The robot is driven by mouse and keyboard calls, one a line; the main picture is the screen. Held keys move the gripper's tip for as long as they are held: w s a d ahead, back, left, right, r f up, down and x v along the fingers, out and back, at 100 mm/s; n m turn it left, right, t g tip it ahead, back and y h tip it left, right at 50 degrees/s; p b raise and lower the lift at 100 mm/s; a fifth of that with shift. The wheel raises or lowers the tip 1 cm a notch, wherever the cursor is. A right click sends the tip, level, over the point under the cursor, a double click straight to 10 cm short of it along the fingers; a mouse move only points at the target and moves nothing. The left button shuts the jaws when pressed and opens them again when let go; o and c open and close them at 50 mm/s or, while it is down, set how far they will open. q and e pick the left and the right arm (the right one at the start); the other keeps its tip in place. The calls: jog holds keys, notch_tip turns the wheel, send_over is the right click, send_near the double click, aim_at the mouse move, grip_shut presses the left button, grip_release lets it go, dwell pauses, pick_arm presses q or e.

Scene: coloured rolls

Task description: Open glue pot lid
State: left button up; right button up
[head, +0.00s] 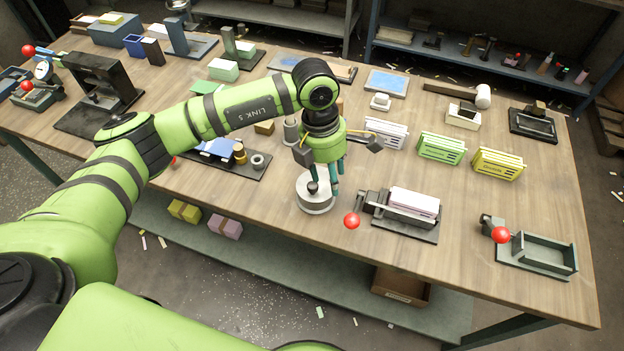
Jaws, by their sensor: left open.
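The glue pot (316,205) is a short, pale grey round pot near the front edge of the wooden workbench. Its lid (304,190) is light-coloured with a dark knob (313,187) standing up in the middle, and it sits on the pot. My left gripper (327,183) points down over the pot with its teal fingers apart. The fingers are close to the knob, mostly at its right in the picture. I cannot tell whether they touch it. My right gripper is not in view.
Right of the pot is a dark fixture (405,225) with a red ball handle (352,221). Left is a dark tray (225,163) with small parts. Behind stand white, green and yellow racks (440,148). Some bare wood (270,215) lies left of the pot.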

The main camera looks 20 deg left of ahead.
aim_at(313, 185)
pick_arm(q)
jog(key=shift+y, duration=0.9)
jog(key=a, duration=0.2)
jog(key=w+a, duration=0.1)
jog(key=a, duration=0.1)
jog(key=shift+r, duration=0.3)
jog(key=shift+a+f+p, duration=0.1)
jog(key=shift+f+p, duration=0.3)
notch_tip(313, 185, down, 5)
jog(key=shift+r+p, duration=0.15)
jog(key=shift+p, duration=0.9)
jog(key=shift+f, duration=0.7)
grip_shut()
